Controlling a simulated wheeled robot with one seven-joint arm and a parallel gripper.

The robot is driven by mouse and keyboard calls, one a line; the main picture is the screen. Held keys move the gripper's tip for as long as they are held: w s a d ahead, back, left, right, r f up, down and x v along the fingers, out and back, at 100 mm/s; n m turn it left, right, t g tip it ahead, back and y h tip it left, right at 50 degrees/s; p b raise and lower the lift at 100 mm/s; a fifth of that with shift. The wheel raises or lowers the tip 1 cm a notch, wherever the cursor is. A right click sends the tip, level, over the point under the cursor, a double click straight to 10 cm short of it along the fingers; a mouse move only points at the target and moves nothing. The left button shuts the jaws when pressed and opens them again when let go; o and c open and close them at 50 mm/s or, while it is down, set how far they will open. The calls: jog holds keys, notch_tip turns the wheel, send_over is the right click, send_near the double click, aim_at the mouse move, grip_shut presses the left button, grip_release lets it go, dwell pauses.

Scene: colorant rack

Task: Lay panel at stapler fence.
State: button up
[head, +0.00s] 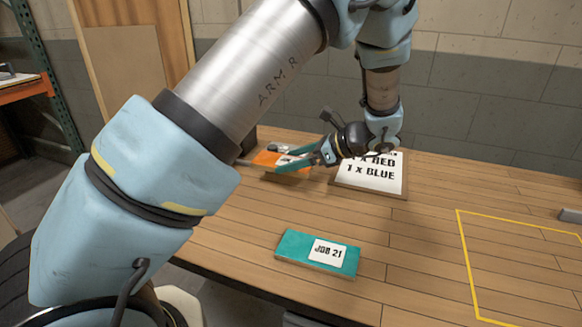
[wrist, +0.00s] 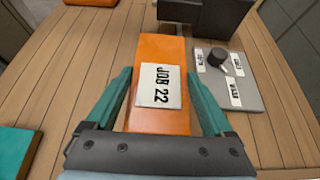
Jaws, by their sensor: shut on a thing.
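An orange panel (wrist: 160,120) with a white "JOB 22" label lies between the two teal fingers of my gripper (wrist: 158,76) in the wrist view. The gripper is shut on its sides. In the head view my gripper (head: 296,158) is at the back left of the table, and the orange panel (head: 268,158) shows partly behind the fingers. I cannot tell if the panel touches the table. A dark block (wrist: 205,14) stands past the panel's far end in the wrist view. It may be the stapler or its fence; I cannot tell which.
A teal "JOB 21" panel (head: 295,246) lies near the table's front edge. A grey plate (wrist: 255,98) with a black knob and labels lies right of the orange panel. A sign (head: 372,182) reads "1 x BLUE". A yellow outline (head: 466,250) marks bare table at right.

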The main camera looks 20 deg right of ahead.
aim_at(292, 185)
jog(key=shift+f, duration=1.25)
jog(key=shift+f, duration=0.35)
jog(key=shift+f, duration=0.3)
jog(key=o, duration=1.2)
jog(key=shift+c, duration=0.2)
jog(key=shift+r, duration=0.1)
